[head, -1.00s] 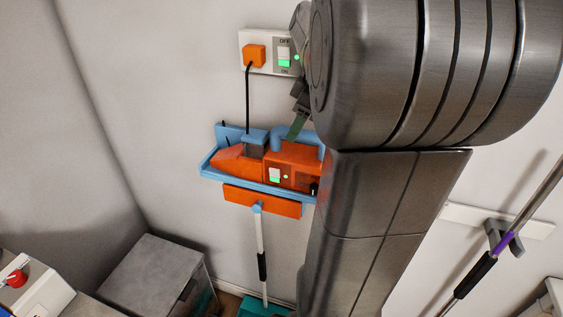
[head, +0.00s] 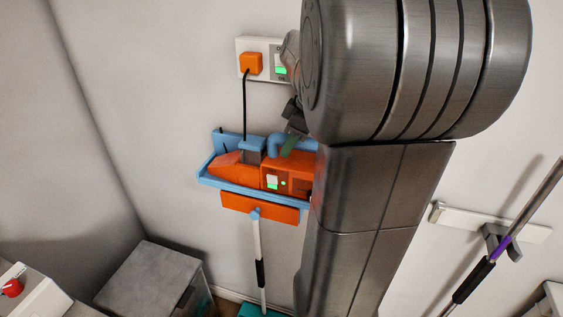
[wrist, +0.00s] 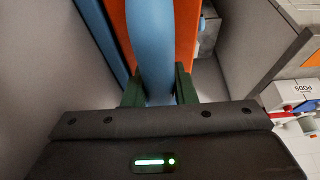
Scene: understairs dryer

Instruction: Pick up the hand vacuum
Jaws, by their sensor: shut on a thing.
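The hand vacuum (head: 240,169) is orange with a blue handle and sits in a blue wall holder (head: 236,184) in the head view. A small green light shows on its side. My gripper (head: 291,145) reaches it from above; my arm hides its right end. In the wrist view, the green fingers of my gripper (wrist: 158,90) are shut on the blue handle (wrist: 152,50), one on each side. The orange body (wrist: 184,35) shows behind the handle.
An orange plug (head: 251,63) with a black cord is in the wall socket above. A pole (head: 259,250) hangs below the holder. A grey box (head: 150,278) stands lower left, and a purple-banded pole (head: 492,258) leans at right.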

